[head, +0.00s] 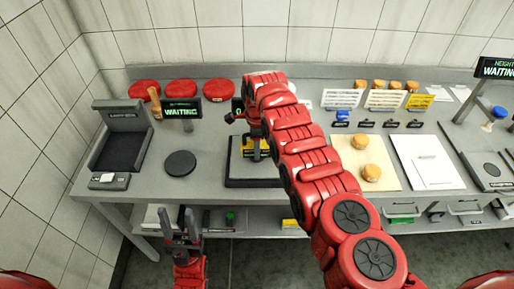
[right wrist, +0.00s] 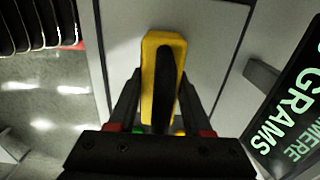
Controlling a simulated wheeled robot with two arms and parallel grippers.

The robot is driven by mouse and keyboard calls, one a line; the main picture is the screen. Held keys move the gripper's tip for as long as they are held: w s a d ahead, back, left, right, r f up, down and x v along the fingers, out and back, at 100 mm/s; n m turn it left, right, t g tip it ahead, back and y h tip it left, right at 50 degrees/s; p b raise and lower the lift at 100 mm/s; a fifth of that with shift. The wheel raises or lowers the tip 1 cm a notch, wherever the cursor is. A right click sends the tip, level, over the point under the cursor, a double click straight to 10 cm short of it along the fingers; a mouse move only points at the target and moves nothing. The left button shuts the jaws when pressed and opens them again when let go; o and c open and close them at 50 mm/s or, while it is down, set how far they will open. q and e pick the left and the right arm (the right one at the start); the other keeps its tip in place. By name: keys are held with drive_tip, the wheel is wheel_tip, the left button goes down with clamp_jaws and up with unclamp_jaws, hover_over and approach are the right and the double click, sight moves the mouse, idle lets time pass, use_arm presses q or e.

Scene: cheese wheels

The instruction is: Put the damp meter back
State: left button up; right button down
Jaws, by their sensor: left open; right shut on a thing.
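The damp meter, a yellow thing with a black part, is in my right gripper (right wrist: 162,82). In the right wrist view the yellow body (right wrist: 149,60) stands between the two fingers, over a pale flat surface. In the head view a small yellow patch (head: 262,146) shows below the right gripper (head: 254,138), above a black-edged grey plate (head: 238,182); the arm hides much of it. I cannot tell whether the meter touches the plate. My left gripper (head: 180,226) is open and empty, low in front of the bench's front edge.
A display reading "GRAMS" (right wrist: 290,105) is close on the right in the wrist view. A black scale-like stand (head: 120,150), black disc (head: 180,164) and "WAITING" sign (head: 181,112) are at left. Red wheels (head: 181,90) line the back. A wooden board (head: 345,155) holds orange-topped pieces.

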drive_tip(key=shift+f, duration=0.15)
drive_tip(key=shift+f, duration=0.1)
drive_tip(key=shift+c, duration=1.6)
unclamp_jaws()
drive_tip(key=shift+r, duration=0.35)
wheel_tip(320, 180, up, 2)
drive_tip(key=shift+r+p, duration=0.1)
drive_tip(key=shift+p, duration=0.45)
wheel_tip(320, 180, up, 8)
drive_tip(key=b, duration=0.3)
drive_tip(key=shift+r, duration=0.7)
